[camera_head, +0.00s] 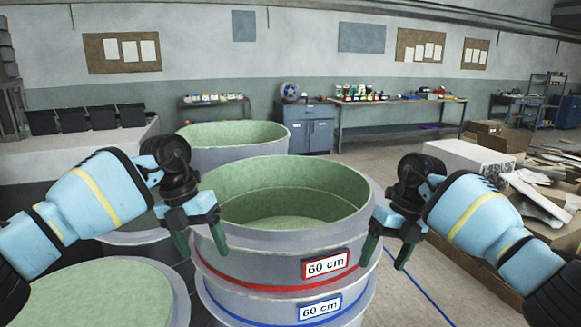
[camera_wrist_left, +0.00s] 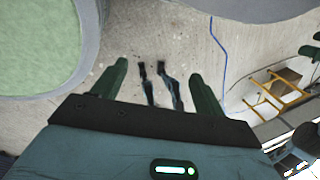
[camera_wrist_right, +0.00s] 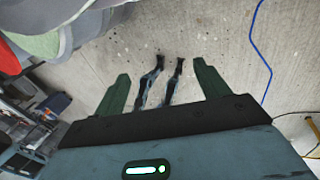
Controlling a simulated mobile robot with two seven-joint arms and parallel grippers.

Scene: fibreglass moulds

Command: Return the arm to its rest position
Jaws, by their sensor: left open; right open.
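My left gripper (camera_head: 201,243) hangs open and empty in front of the left side of the stacked moulds. My right gripper (camera_head: 387,252) hangs open and empty by the right side of the same stack. In the left wrist view, the left gripper (camera_wrist_left: 158,80) has its fingers wide apart with only floor between them. In the right wrist view, the right gripper (camera_wrist_right: 160,85) is also spread over bare floor. Both arms reach in from the sides at about the same height. From the head view I cannot tell whether either gripper touches a mould.
A round green-lined mould with a red band (camera_head: 254,274) and "60 cm" label stands on one with a blue band (camera_head: 262,318). Other round moulds stand behind (camera_head: 235,155) and front left (camera_head: 100,295). Boxes and scrap (camera_head: 490,160) lie right. Floor (camera_head: 400,290) is partly clear.

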